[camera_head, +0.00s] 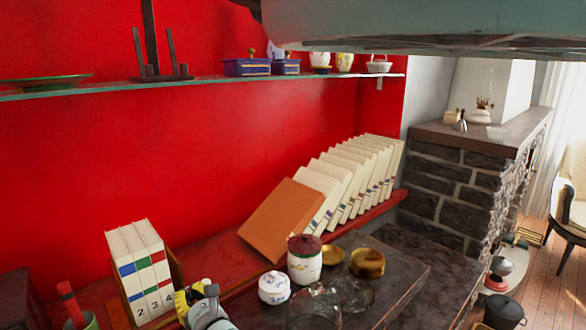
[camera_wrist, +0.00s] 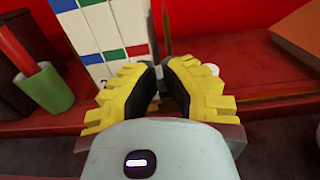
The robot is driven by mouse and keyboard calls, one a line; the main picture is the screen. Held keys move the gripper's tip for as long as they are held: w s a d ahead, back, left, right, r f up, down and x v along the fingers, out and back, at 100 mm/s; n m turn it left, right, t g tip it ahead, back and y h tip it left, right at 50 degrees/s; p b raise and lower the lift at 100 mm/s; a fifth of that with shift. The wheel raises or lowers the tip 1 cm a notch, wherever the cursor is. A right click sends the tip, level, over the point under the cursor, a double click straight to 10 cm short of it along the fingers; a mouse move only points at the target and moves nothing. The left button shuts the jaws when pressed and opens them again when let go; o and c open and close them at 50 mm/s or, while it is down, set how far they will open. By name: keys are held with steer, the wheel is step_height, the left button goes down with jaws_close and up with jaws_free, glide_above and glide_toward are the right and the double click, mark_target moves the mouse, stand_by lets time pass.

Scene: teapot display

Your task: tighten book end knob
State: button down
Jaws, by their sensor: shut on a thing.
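My gripper (camera_head: 197,292) has yellow ribbed fingers and is at the right side of a short row of white books (camera_head: 140,262) with coloured bands. In the wrist view the fingers (camera_wrist: 168,78) are closed around a small part beside the books, most likely the book end knob, which they largely hide.
An orange-brown book (camera_head: 280,220) leans against a row of tilted white books. Lidded jars (camera_head: 274,289) and (camera_head: 305,262) and brass pieces (camera_head: 367,262) stand right of my gripper. A green cup (camera_head: 88,321) is at left. A glass shelf (camera_head: 200,84) runs above.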

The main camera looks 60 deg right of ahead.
steer(key=shift+a+f, duration=0.3)
steer(key=shift+f, duration=0.05)
steer(key=shift+s+a+r+p, duration=0.15)
steer(key=shift+s+r+p, duration=0.4)
steer(key=shift+s+p, duration=0.15)
steer(key=shift+p+v, duration=0.75)
steer(key=shift+v, duration=1.65)
